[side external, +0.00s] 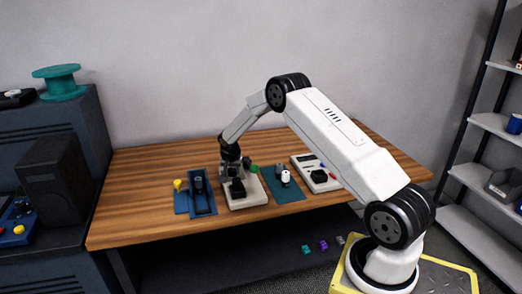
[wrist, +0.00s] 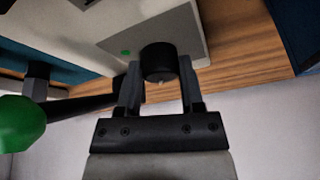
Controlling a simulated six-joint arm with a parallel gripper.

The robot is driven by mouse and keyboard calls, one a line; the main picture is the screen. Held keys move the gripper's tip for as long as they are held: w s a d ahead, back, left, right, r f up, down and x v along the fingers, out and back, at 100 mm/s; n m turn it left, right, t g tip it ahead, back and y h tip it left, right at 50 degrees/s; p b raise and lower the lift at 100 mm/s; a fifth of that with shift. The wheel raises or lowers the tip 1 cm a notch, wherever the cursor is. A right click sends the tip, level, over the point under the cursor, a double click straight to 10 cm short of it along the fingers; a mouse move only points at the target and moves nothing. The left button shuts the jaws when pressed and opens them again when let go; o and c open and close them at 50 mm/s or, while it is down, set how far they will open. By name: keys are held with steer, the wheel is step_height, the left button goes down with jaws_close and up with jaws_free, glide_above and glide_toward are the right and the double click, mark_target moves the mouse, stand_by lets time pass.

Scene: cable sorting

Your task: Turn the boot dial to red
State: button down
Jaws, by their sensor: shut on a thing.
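My gripper (side external: 233,178) points down over a beige box (side external: 258,196) near the middle of the bench. In the wrist view my gripper (wrist: 159,80) has one finger on each side of a round black dial (wrist: 158,60) and is shut on it. The dial stands on a grey plate (wrist: 185,28) on the box. A green dot (wrist: 126,52) is on the plate beside the dial. No red mark shows on this plate in the wrist view; part of the plate is hidden behind the dial and fingers. The dial's pointer direction cannot be told.
A green ball-ended lever (wrist: 20,125) is close beside my gripper. To the right are a teal mat (side external: 291,195) with a white-topped piece (side external: 286,178) and another pale box (side external: 306,163) with a black knob (side external: 319,176). A blue tray (side external: 205,208) and yellow knob (side external: 179,184) are left.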

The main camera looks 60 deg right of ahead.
steer(key=shift+c, duration=1.1)
jaws_free()
steer(key=shift+r, duration=0.15)
steer(key=v, duration=0.7)
steer(key=shift+r, duration=0.25)
steer(key=shift+s, duration=0.1)
